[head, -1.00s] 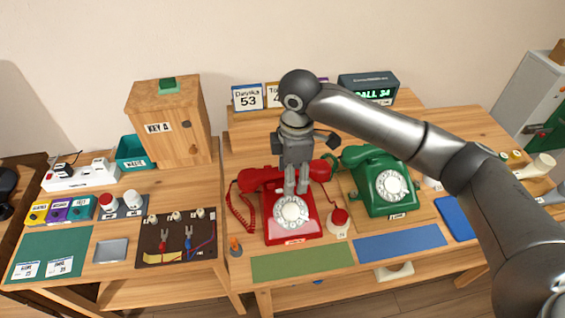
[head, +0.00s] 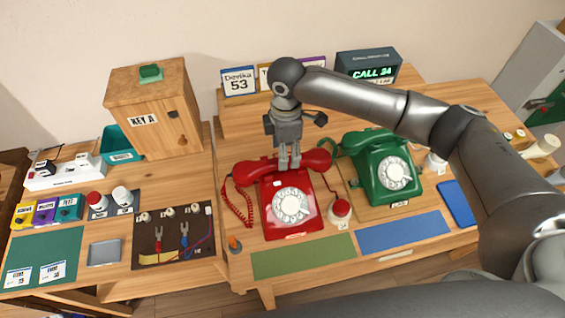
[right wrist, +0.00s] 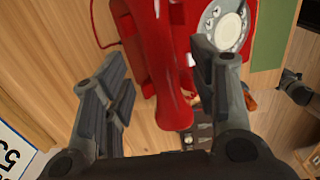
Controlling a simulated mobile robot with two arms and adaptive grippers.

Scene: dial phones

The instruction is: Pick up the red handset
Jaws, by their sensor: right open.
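The red handset (head: 255,168) lies across the top of the red dial phone (head: 291,222), behind its white dial. My right gripper (head: 289,164) points down over the middle of the handset and hides part of it. In the right wrist view the handset (right wrist: 172,90) runs between the two spread fingers of my right gripper (right wrist: 163,62). The gripper is open. I cannot tell whether the fingers touch the handset. My left gripper is not in view.
A green dial phone (head: 378,175) stands right of the red phone, with a red-topped button (head: 340,209) between them. A red coiled cord (head: 238,205) hangs at the left. A wooden key cabinet (head: 152,110) stands at the back left. Green and blue mats lie in front.

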